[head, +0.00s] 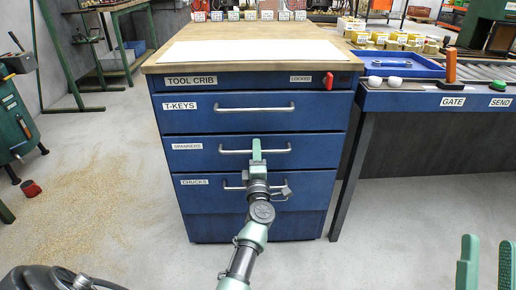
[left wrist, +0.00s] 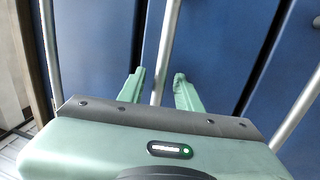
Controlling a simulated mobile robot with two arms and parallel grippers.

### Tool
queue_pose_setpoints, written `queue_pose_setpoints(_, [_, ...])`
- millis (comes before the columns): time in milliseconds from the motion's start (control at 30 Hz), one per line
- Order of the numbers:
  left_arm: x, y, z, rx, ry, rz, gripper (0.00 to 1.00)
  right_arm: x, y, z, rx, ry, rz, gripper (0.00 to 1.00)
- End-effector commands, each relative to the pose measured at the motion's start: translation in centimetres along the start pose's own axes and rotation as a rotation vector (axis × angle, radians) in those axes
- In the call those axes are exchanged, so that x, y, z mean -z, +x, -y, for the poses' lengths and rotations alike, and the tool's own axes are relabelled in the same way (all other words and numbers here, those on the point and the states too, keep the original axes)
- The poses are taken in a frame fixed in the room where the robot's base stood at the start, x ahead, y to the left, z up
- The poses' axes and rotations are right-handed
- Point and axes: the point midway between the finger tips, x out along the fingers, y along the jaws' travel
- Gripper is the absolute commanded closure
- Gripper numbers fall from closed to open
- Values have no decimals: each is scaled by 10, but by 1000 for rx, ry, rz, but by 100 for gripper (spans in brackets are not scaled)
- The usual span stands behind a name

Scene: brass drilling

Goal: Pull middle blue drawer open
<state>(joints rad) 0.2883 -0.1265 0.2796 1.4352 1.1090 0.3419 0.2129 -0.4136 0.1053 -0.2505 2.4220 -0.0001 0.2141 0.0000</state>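The middle blue drawer (head: 215,160), labelled SPANNERS, looks flush in the cabinet between the T-KEYS and CHUCKS drawers. Its silver bar handle (head: 232,152) runs across its front. My left gripper (head: 257,145) is at the middle of this handle and hides part of it. In the left wrist view, my left gripper's green fingers (left wrist: 158,76) are apart, with the handle bar (left wrist: 168,40) running between them; visible gaps show on both sides. My right gripper (head: 482,262) is open and empty at the lower right, away from the cabinet.
The T-KEYS drawer (head: 180,118) is above and the CHUCKS drawer (head: 190,200) below, both shut with similar handles. A red lever (head: 328,81) sits beside the LOCKED label. A blue bench (head: 400,102) stands at the right. The floor before the cabinet is clear.

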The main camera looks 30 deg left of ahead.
Motion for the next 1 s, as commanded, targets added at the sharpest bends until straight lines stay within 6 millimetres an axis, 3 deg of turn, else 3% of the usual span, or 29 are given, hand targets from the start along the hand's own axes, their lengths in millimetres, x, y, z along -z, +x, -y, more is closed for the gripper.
queue_pose_setpoints(233, [0,0,0,0,0,0,66,-1,0,0,0,0,3,64])
queue_pose_setpoints(367, [0,0,0,0,0,0,99,-1,0,0,0,-1,3,64])
queue_pose_setpoints(1000, [0,0,1,1,0,1,100,-1,0,0,0,0,2,64])
